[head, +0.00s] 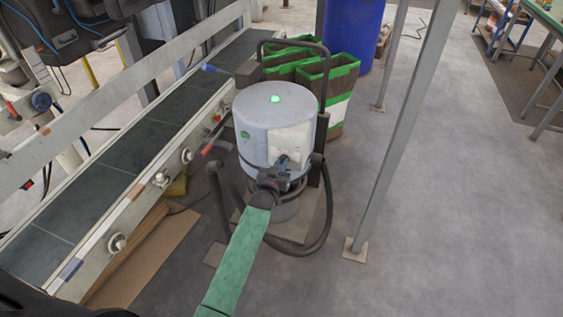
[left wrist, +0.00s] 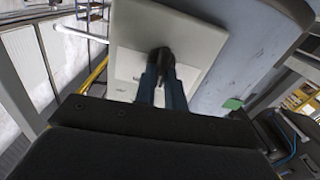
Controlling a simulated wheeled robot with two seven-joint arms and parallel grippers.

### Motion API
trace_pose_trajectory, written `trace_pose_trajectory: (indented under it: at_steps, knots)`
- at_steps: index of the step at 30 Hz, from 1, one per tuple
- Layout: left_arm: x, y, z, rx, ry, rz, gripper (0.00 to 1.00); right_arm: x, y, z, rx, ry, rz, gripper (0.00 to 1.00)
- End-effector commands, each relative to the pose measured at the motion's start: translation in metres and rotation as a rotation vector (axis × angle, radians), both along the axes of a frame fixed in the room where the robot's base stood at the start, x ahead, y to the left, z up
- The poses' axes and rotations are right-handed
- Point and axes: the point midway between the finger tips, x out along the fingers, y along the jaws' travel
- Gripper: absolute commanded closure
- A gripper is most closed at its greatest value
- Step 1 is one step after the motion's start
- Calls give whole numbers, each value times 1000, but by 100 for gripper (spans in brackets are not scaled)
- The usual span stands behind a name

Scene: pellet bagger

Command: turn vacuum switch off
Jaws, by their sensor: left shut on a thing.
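The vacuum (head: 262,110) is a grey upright drum with a green light on its lid. It stands on the floor beside the conveyor. A pale switch panel (head: 293,138) is on its front side; the panel also fills the middle of the left wrist view (left wrist: 135,35). My left gripper (head: 282,165) is at the lower part of this panel. In the left wrist view its two fingers (left wrist: 161,78) are shut on the black vacuum switch (left wrist: 161,56). The fingers hide part of the switch, and its exact angle is hard to tell. My right gripper is not in view.
A conveyor (head: 120,165) with a metal side rail runs along the left. Brown bags with green rims (head: 328,78) stand behind the vacuum. A black hose (head: 325,215) loops at its right.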

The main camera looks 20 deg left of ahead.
Motion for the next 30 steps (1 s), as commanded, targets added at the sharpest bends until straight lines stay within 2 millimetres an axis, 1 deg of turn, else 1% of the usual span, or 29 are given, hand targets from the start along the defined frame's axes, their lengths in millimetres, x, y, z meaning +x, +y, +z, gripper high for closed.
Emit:
trace_pose_trajectory:
  at_steps: [1,6,15,21,30]
  knots:
    - [0,0,2,-44,1,0,100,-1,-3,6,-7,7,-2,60]
    - [0,1,2,-191,6,0,100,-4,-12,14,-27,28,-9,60]
    - [0,2,0,-380,14,0,100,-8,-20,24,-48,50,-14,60]
    - [0,3,-1,-447,15,0,100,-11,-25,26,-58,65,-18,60]
    - [0,3,-1,-477,15,0,100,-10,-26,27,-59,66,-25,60]
